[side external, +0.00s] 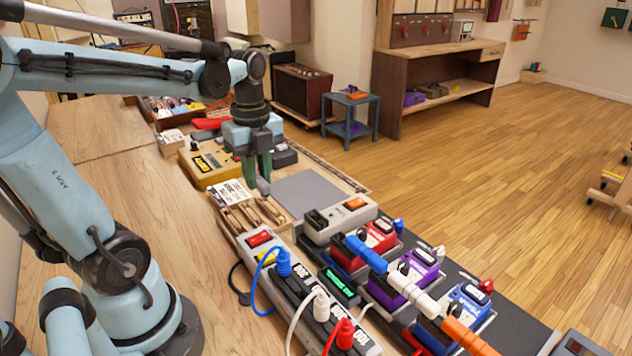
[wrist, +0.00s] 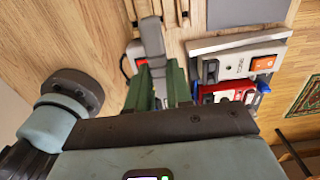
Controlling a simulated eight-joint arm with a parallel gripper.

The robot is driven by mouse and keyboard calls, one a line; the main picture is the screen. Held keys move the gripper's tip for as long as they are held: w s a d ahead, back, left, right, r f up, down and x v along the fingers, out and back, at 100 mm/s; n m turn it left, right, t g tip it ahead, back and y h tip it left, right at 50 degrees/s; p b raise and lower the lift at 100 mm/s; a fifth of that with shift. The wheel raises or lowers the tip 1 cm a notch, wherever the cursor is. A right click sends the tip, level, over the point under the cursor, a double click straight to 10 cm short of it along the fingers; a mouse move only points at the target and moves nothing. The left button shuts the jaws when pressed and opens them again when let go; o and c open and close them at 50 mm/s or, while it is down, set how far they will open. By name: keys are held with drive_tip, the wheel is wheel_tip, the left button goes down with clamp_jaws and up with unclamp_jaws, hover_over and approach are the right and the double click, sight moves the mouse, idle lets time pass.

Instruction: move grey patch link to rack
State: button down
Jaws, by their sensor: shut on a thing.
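My gripper (side external: 257,166) hangs over the bench with its green fingers pointing down. In the wrist view the fingers (wrist: 157,85) are shut on the grey patch link (wrist: 152,40), which sticks out beyond them. In the side view the link's lower end (side external: 263,186) shows just below the fingertips. A wooden slotted holder (side external: 232,222), which looks like the rack, lies just below and to the left of the link in the side view. It has a white lettered card at its back. I cannot tell whether the link touches anything.
A grey mat (side external: 307,192) lies right of my gripper. A light grey pedal (side external: 340,217) and red, purple and blue pedals stand towards the front, with coloured plugs. A power strip (side external: 305,297) with cables runs in front. A yellow pedal (side external: 207,164) stands behind the holder.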

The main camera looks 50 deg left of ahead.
approach(236, 223)
drive_tip(key=shift+f, duration=2.15)
drive_tip(key=shift+f, duration=1)
idle(1.3)
drive_tip(key=c, duration=0.5)
unclamp_jaws()
drive_tip(key=shift+c, duration=0.2)
wheel_tip(236, 223, up, 7)
idle(1.2)
drive_tip(key=shift+d, duration=0.1)
